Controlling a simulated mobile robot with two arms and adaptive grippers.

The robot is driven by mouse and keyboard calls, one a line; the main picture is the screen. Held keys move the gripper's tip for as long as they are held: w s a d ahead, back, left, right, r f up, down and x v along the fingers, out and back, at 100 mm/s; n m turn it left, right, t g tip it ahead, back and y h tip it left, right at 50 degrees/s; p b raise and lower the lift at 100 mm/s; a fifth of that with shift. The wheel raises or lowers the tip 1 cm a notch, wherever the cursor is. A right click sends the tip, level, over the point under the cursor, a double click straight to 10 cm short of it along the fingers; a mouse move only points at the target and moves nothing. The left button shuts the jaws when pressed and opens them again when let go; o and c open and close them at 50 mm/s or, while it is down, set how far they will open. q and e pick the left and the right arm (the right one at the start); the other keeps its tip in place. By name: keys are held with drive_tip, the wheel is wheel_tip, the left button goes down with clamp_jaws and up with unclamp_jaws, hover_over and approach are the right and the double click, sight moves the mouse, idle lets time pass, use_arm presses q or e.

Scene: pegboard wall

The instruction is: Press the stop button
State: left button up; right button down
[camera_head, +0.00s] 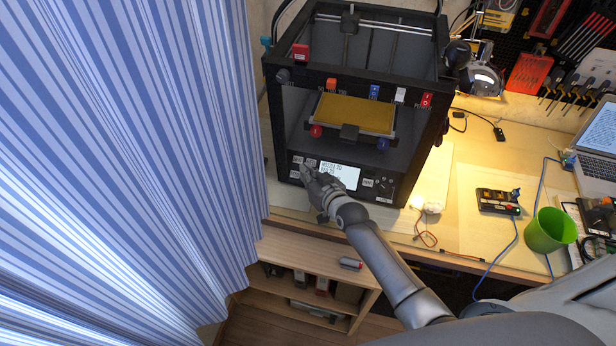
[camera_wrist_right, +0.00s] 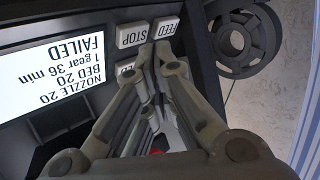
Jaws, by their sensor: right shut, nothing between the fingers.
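The black 3D printer (camera_head: 395,166) stands on the bench with a front panel of small grey buttons and a lit screen (camera_head: 339,175). In the right wrist view the STOP button (camera_wrist_right: 132,35) is upside down, between the screen (camera_wrist_right: 48,75) and the FEED button (camera_wrist_right: 166,27). In the head view my right gripper (camera_head: 306,170) is at the panel's left part and hides the STOP button. The gripper, shut and empty, also shows in the right wrist view (camera_wrist_right: 158,52), its tips close beside STOP and FEED. Whether they touch the panel cannot be told. My left gripper is out of view.
A striped curtain (camera_head: 120,150) hangs close at the left. A wooden shelf (camera_head: 300,255) is below the bench. A control box (camera_head: 497,201), a green cup (camera_head: 549,230) and a laptop (camera_head: 598,150) are at the right. The screen reads FAILED.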

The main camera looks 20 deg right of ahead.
drive_tip(key=shift+w+f, duration=0.1)
drive_tip(key=shift+f, duration=0.05)
drive_tip(key=shift+w+d+f, duration=0.15)
drive_tip(key=shift+w+d+f+b, duration=0.2)
drive_tip(key=shift+f+b, duration=0.2)
drive_tip(key=shift+b, duration=0.3)
idle(0.4)
idle(0.4)
drive_tip(key=shift+s+a+r+p, duration=0.2)
drive_tip(key=shift+r+p, duration=0.3)
drive_tip(key=shift+p, duration=0.25)
drive_tip(key=shift+s+a+r+p, duration=0.15)
drive_tip(key=shift+s+r+p, duration=0.1)
drive_tip(key=shift+p, duration=0.1)
